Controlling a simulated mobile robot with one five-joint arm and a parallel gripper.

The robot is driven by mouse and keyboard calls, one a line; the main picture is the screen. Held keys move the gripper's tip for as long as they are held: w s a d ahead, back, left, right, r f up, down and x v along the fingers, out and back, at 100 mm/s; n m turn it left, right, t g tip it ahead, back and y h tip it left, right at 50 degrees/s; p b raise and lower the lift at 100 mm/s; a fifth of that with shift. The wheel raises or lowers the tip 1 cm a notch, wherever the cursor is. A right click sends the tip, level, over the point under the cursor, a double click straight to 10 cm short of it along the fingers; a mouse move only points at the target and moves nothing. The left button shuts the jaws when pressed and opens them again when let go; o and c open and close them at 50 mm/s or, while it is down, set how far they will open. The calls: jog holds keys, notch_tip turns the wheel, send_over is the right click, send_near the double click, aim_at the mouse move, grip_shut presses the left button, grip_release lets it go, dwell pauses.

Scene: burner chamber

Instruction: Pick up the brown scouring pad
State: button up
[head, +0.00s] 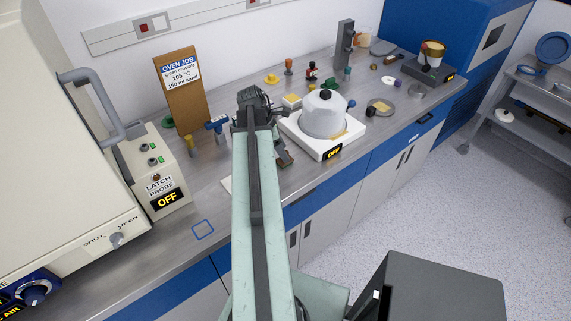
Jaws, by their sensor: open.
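My pale green arm reaches up from the bottom centre over the bench, with its dark wrist at the top. My gripper (281,150) shows only in part, as a dark piece to the right of the arm and low over the bench. It is open. The arm hides most of it. I cannot pick out the brown scouring pad with certainty; a small grey-brown patch by the jaw is too small to tell from the gripper. I cannot tell whether anything lies between the jaws.
A white hotplate (315,146) marked OFF, with a grey dome (324,118), stands just right of the gripper. A latch probe box (157,178) and large oven (60,130) stand left. Small items crowd the back.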

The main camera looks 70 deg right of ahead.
jog(key=b+x, duration=0.1)
jog(key=x, duration=0.1)
jog(key=shift+f, duration=0.3)
jog(key=shift+r, duration=0.2)
jog(key=shift+s, duration=0.1)
grip_shut()
notch_tip(320, 180, up, 10)
jog(key=p, duration=1)
